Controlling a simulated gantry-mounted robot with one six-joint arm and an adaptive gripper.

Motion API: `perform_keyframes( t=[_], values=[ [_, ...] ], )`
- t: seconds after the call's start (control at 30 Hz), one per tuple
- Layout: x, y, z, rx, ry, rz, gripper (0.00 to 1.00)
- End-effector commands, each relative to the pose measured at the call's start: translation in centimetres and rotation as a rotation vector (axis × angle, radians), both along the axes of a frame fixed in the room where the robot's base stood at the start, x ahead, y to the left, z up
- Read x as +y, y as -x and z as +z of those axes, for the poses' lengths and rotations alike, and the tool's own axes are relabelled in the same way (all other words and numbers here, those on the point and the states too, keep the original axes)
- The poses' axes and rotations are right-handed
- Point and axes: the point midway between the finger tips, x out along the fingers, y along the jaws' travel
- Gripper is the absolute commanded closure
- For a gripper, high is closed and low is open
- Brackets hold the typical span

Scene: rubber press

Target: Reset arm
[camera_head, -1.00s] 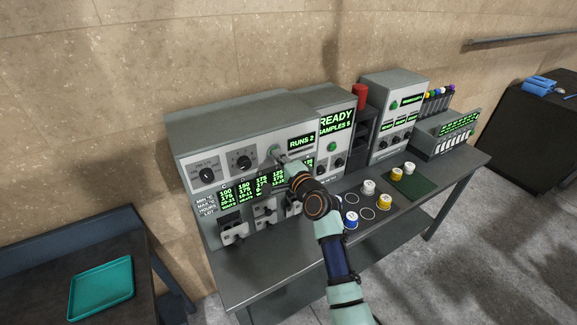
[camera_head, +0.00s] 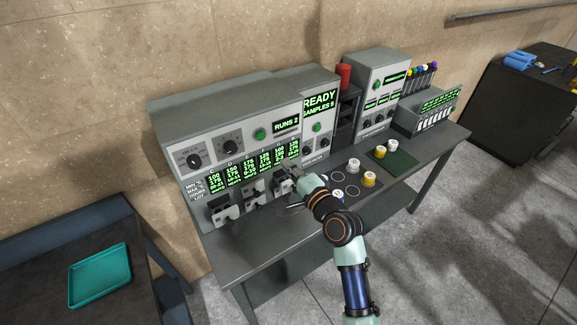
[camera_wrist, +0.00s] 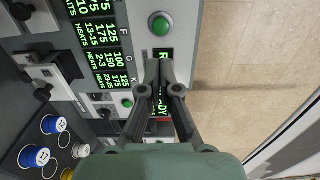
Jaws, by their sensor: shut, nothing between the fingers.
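My gripper (camera_wrist: 164,75) is shut and empty, its fingertips together, in front of the display face in the wrist view. In the head view my gripper (camera_head: 292,188) is over the front right part of the press machine (camera_head: 222,116), mostly hidden by my arm. A green button (camera_head: 260,134) on the machine's panel is uncovered beside a display reading RUNS 2. A green button also shows in the wrist view (camera_wrist: 161,24), apart from the fingertips.
Clamp-like fixtures (camera_head: 222,210) line the machine's lower front. White, yellow and blue-capped pots (camera_head: 369,179) stand on the bench to the right, near a dark green mat (camera_head: 401,160). A teal tray (camera_head: 100,275) lies on the left table. The floor at right is clear.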

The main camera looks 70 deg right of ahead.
Motion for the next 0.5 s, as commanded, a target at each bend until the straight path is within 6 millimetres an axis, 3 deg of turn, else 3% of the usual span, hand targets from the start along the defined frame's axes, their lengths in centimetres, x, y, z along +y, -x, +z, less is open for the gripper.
perform_keyframes(
  t=[0.43, 0.5],
  values=[
    [0.01, -0.06, 0.0, 0.001, 0.001, 0.001, 1.0],
    [0.75, -0.65, 0.04, 0.016, 0.014, 0.016, 1.0]
  ],
)
